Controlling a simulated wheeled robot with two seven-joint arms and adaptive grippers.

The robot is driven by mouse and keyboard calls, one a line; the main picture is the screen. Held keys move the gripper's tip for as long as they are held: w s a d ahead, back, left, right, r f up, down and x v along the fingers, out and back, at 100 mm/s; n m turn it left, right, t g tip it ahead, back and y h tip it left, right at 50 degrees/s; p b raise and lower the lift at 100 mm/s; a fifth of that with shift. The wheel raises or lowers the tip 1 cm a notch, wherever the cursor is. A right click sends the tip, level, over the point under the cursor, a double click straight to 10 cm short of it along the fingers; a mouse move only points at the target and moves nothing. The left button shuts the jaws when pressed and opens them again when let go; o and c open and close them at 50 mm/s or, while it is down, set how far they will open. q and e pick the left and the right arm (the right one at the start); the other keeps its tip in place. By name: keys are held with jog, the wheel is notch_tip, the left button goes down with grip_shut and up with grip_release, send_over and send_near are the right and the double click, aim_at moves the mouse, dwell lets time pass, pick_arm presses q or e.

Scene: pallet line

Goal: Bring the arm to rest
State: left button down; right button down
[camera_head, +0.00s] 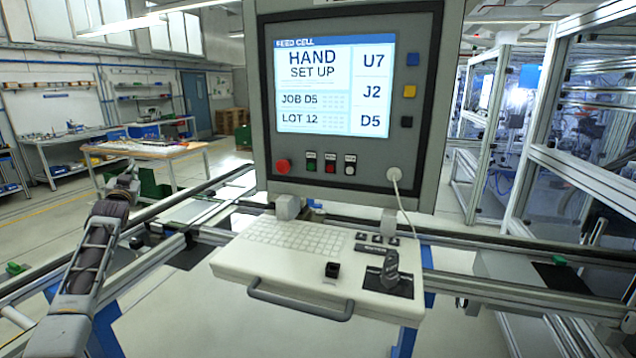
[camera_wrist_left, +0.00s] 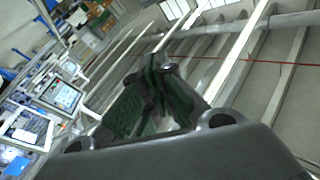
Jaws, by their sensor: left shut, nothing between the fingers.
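My left arm (camera_head: 88,262) comes in from the left edge in the head view and reaches up and away, left of the control panel. My left gripper (camera_head: 132,172) is at its far end, raised clear of the panel and the rails, seen small and partly from behind. In the left wrist view the gripper's green-padded fingers (camera_wrist_left: 158,66) meet at their tips, shut with nothing held. My right gripper is not in view.
A control panel with a lit screen (camera_head: 322,85) stands in front, with a keyboard shelf (camera_head: 235,262) and handle below it. Metal rails (camera_head: 480,240) run across on both sides. A workbench (camera_head: 150,150) is behind my left gripper. Framed cells (camera_head: 580,180) stand right.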

pick_arm(q)
jog(key=s+d+f+g+h, duration=0.1)
jog(key=d+f, duration=0.2)
jog(key=f, duration=0.8)
jog(key=s+d+f+m+g+h, duration=0.1)
jog(key=d+f+g, duration=0.1)
jog(key=f, duration=1)
jog(key=s+d+f+g+h, duration=0.1)
jog(key=d+f, duration=0.2)
jog(key=f, duration=0.8)
jog(key=s+d+f+g+h, duration=0.15)
jog(key=s+d+f, duration=0.25)
jog(key=s+f, duration=0.75)
jog(key=s+d+f+m+g, duration=0.1)
jog(key=s+d+f+g, duration=0.4)
jog(key=f, duration=1.1)
jog(key=s+d+f+h, duration=0.1)
jog(key=s+d+f, duration=0.2)
jog(key=s+f, duration=0.85)
jog(key=s+d+f+g, duration=0.2)
jog(key=s+d+f, duration=0.3)
jog(key=s, duration=1.1)
jog(key=s+d+f+g+h, duration=0.1)
jog(key=s+d+f+g, duration=0.2)
jog(key=s+f, duration=0.6)
jog(key=s+d+f+g, duration=0.2)
jog(key=s+d+f, duration=0.5)
jog(key=s, duration=1.6)
jog(key=shift+s+f+m, duration=0.25)
jog(key=shift+f+m, duration=0.15)
